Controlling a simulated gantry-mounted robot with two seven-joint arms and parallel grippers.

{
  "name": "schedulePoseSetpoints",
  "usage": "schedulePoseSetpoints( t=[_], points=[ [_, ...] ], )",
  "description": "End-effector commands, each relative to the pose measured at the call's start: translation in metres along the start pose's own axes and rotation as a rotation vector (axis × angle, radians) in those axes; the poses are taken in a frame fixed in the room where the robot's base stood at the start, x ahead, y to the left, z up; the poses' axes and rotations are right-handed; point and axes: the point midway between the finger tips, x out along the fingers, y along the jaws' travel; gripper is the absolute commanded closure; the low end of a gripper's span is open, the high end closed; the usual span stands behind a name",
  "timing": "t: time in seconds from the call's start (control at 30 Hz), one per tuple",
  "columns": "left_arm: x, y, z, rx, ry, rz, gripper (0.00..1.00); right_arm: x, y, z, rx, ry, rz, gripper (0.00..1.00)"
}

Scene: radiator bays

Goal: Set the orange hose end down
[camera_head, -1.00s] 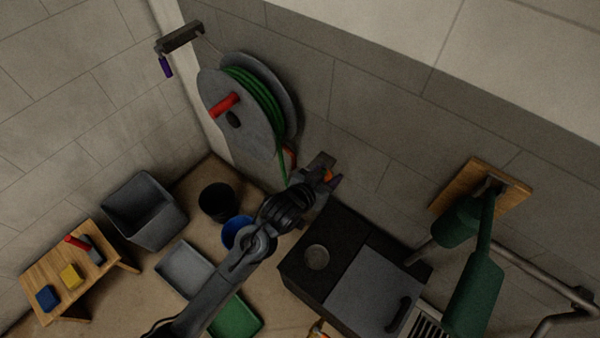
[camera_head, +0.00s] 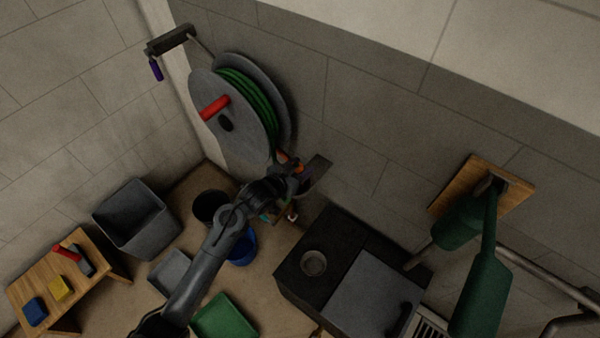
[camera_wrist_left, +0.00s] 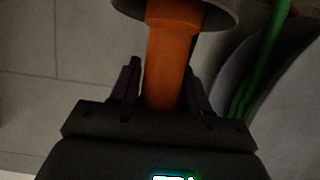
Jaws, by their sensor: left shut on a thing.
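The orange hose end (camera_wrist_left: 168,60) stands between the two dark fingers of my left gripper (camera_wrist_left: 163,88) in the left wrist view, and the fingers are shut on it. Its upper end meets a grey round flange (camera_wrist_left: 180,12). In the head view my left gripper (camera_head: 296,180) is beside the lower right of the hose reel (camera_head: 235,105), and a bit of orange (camera_head: 298,168) shows at it. The green hose (camera_head: 250,98) is wound on the reel. The gripper and arm hide much of the hose end. My right gripper is not in view.
A dark flat piece (camera_head: 317,174) is close to the gripper by the wall. A dark box (camera_head: 325,238) with a round cup stands to the right. Buckets, trays and a wooden bench (camera_head: 75,258) are lower left.

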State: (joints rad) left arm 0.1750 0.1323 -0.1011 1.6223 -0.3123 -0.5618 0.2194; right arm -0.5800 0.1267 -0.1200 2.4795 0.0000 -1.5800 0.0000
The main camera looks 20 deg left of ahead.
Motion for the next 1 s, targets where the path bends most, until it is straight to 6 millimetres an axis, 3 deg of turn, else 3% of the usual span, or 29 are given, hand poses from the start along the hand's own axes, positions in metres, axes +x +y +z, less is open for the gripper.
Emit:
schedulePoseSetpoints(
  t=[0.13,0.57,0.6,0.7,0.73,1.0],
  points=[
    [0.007,0.0,0.016,-0.001,0.001,0.0,0.92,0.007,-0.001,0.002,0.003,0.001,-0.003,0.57],
    [0.009,0.0,0.02,0.0,0.002,0.0,0.92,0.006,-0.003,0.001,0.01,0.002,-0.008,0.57],
    [0.008,0.0,0.02,0.0,0.001,0.0,0.48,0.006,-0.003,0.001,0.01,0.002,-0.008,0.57],
    [0.008,0.0,0.02,0.0,0.001,0.0,0.33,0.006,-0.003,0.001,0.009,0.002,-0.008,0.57],
    [0.008,0.0,0.02,0.0,0.0,0.0,0.28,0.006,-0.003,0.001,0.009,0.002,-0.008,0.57],
    [0.008,0.0,0.019,0.0,0.001,0.0,0.28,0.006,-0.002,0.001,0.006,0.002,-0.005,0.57]
  ],
)
